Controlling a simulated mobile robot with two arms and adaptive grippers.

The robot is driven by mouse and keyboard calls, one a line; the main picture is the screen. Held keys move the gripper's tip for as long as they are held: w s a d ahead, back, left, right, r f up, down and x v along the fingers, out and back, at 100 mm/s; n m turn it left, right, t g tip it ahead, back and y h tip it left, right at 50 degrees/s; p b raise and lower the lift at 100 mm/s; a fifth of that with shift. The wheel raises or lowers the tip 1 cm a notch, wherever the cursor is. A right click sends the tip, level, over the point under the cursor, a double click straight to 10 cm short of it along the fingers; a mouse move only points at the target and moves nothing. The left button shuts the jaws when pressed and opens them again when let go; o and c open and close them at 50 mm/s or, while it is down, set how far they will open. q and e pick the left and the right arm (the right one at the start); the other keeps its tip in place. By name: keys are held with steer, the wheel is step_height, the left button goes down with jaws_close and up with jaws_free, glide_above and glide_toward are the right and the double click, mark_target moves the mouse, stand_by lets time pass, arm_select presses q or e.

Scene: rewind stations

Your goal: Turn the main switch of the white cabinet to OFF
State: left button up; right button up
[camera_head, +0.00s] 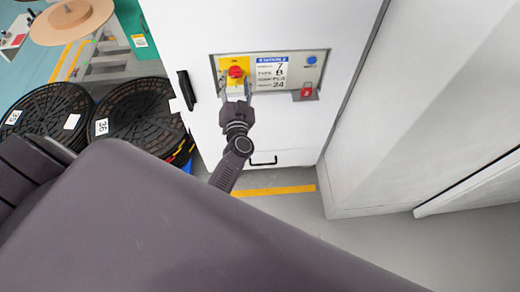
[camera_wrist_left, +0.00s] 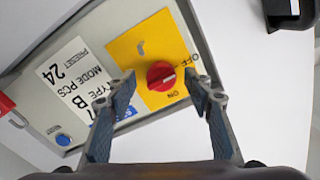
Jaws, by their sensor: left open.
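The white cabinet (camera_head: 200,35) stands ahead with a grey panel on its front. Its main switch is a red knob (camera_head: 236,72) on a yellow plate (camera_head: 226,63). In the left wrist view the knob (camera_wrist_left: 160,75) carries a pale mark, and the plate (camera_wrist_left: 130,48) reads ON and OFF. I cannot tell surely which word the mark points at. My left gripper (camera_head: 236,88) is open in front of the switch. In the left wrist view its fingertips (camera_wrist_left: 163,86) are on either side of the knob, apart from it. My right gripper is not in view.
A label (camera_head: 271,72), a blue button (camera_head: 311,60) and a red padlock (camera_head: 306,91) are on the panel, right of the switch. A black handle (camera_head: 187,90) sits on the cabinet's left side. Black reels (camera_head: 137,112) stand at left. A white wall (camera_head: 420,120) is at right.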

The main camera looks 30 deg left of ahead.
arm_select(q)
steer(key=p+v, duration=0.2)
steer(key=v, duration=0.4)
steer(key=s+d+f+m+g+h+b, duration=0.1)
steer(key=d+f, duration=0.3)
steer(key=f, duration=0.5)
steer(key=s+d+f+m+h+b, duration=0.1)
steer(key=s+d+f+h+b, duration=0.2)
steer(key=f, duration=0.5)
steer(key=s+d+f+m+g+h+b, duration=0.1)
steer(key=s+d+f+h+b, duration=0.1)
steer(key=d+f, duration=0.3)
step_height(320, 180, down, 5)
steer(key=shift+s+r+g+h, duration=0.2)
steer(key=shift+s+g+h, duration=0.15)
steer(key=shift+h, duration=0.55)
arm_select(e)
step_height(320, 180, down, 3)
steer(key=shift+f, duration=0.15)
